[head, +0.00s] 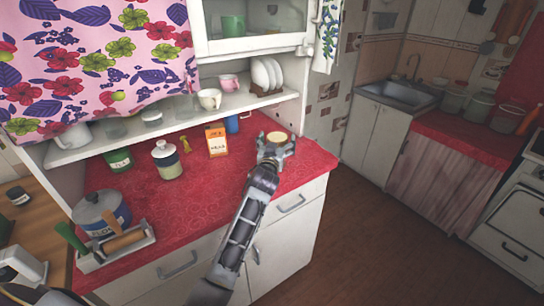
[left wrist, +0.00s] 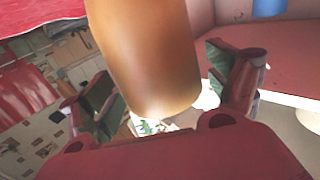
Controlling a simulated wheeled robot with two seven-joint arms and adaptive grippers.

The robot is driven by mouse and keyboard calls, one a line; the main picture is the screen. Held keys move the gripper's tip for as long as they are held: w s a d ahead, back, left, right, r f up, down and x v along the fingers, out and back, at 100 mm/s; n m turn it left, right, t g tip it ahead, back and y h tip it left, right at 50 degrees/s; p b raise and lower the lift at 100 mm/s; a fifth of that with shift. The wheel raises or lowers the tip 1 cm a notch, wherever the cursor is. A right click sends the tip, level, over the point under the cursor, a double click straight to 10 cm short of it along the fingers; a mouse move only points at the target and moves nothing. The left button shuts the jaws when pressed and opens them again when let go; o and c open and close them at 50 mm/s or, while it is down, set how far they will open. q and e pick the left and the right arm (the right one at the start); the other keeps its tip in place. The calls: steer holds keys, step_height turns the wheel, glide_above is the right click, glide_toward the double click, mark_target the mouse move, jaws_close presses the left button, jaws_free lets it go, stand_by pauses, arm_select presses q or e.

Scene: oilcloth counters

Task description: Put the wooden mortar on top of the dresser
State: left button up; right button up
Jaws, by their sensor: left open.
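The wooden mortar (head: 277,137) shows in the head view as a pale round top at the right end of the red-covered dresser top (head: 225,180). My left gripper (head: 275,150) is around it, and its fingers and wrist hide most of the mortar's side. In the left wrist view the mortar (left wrist: 150,55) is a smooth brown cylinder between the two spread fingers of my left gripper (left wrist: 168,95), with gaps visible on both sides. I cannot tell whether its base rests on the cloth. My right gripper is not in view.
An orange-and-white carton (head: 216,140), a blue cup (head: 232,123) and a lidded jar (head: 167,160) stand left of the mortar. A pot (head: 102,213) and a utensil tray (head: 120,247) are at the front left. The shelf (head: 170,125) overhangs the back. The front middle is clear.

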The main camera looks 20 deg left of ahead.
arm_select(q)
steer(key=s+d, duration=0.1)
steer(key=s, duration=1)
steer(key=shift+s+d+b, duration=0.15)
steer(key=shift+b, duration=0.25)
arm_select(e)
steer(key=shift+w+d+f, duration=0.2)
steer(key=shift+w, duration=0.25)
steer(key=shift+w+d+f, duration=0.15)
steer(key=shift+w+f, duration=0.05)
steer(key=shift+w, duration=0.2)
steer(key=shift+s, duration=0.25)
